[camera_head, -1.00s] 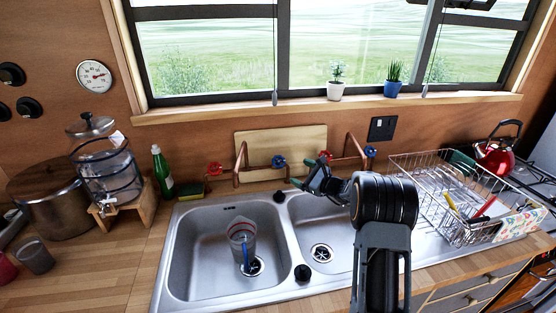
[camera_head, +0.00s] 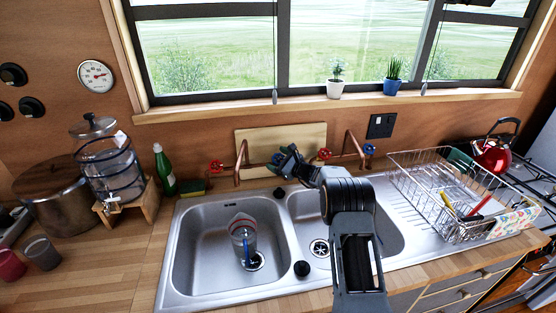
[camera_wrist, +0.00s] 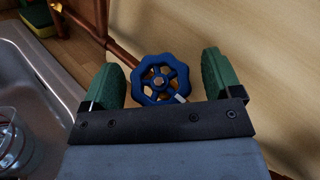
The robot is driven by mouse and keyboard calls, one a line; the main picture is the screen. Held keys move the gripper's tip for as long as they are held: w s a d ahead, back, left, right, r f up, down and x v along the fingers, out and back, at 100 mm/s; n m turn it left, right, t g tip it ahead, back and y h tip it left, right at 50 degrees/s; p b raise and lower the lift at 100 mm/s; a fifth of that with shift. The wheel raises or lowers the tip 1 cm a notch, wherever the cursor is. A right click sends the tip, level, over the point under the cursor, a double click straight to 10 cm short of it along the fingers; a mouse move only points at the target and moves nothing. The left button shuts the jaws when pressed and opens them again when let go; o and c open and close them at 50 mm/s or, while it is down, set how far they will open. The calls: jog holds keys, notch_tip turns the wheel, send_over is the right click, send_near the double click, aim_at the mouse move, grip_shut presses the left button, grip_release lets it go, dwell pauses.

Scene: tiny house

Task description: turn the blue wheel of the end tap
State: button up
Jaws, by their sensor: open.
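In the wrist view a blue wheel (camera_wrist: 159,81) with a lobed rim lies between the two green fingertips of my gripper (camera_wrist: 162,74). The gripper is open, with a gap between each finger and the wheel's rim. In the head view my gripper (camera_head: 287,156) is at the left copper tap (camera_head: 239,160), behind the sink, and mostly hides its blue wheel. That tap's red wheel (camera_head: 216,167) shows on its left. The right copper tap (camera_head: 350,142) has a red wheel (camera_head: 325,154) and a blue wheel (camera_head: 370,150), both clear of my gripper.
A double sink (camera_head: 182,255) lies in front of the taps, with a clear jug (camera_head: 243,232) in its left bowl. A dish rack (camera_head: 440,205) stands right. A green bottle (camera_head: 164,172) and sponge (camera_head: 193,187) are left. A wooden board (camera_head: 305,134) leans behind the taps.

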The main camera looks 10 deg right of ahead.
jog(key=shift+c, duration=0.4)
jog(key=c, duration=0.8)
jog(key=shift+f+n+g+y+b, duration=0.25)
jog(key=shift+n+g+b, duration=0.2)
jog(key=shift+b, duration=0.3)
jog(key=shift+c, duration=0.2)
jog(key=shift+r+n+g+y+b, duration=0.25)
jog(key=shift+n+g+b, duration=0.1)
jog(key=shift+n+g, duration=0.45)
jog(key=o, duration=0.9)
jog(key=shift+b+v, duration=0.9)
jog(key=shift+v, duration=2.85)
